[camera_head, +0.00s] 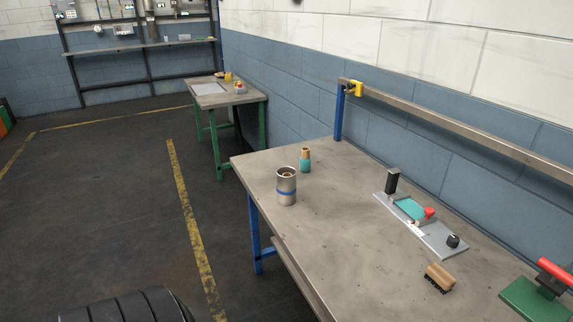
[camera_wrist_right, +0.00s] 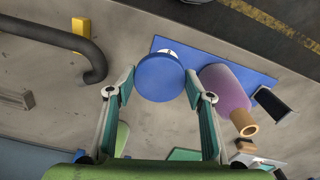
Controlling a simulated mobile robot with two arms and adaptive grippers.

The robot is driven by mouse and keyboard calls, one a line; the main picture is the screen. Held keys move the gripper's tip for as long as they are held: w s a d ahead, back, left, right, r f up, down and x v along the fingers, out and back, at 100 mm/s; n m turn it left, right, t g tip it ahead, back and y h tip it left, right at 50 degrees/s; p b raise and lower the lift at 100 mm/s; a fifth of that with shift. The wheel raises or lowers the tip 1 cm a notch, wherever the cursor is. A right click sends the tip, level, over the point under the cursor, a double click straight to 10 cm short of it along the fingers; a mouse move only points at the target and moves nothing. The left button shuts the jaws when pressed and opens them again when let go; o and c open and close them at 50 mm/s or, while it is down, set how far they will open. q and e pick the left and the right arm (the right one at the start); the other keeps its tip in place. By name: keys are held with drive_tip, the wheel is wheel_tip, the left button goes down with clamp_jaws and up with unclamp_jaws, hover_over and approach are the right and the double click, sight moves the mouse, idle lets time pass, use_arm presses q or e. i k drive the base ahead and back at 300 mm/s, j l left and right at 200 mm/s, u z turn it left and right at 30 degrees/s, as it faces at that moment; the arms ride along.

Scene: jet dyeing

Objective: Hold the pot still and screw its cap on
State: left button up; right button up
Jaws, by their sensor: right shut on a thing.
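A round blue cap (camera_wrist_right: 160,78) is seen from above in the right wrist view. My right gripper (camera_wrist_right: 160,88) has one finger on each side of it and is shut on it. A small white part (camera_wrist_right: 168,51) shows at the cap's far edge; I cannot tell whether it is the pot, as the cap hides what lies below. The cap is over or near a flat blue mat (camera_wrist_right: 222,56). My left gripper is not in view. Neither gripper shows in the head view.
A purple bottle (camera_wrist_right: 224,88) with a wooden neck is close right of my right finger. A dark curved pipe (camera_wrist_right: 92,50) is at left.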

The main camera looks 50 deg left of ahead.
sight(285, 188)
drive_tip(key=k, duration=0.55)
drive_tip(key=k+u, duration=0.2)
drive_tip(key=i+u, duration=0.1)
drive_tip(key=u, duration=1.05)
drive_tip(key=i, duration=1.55)
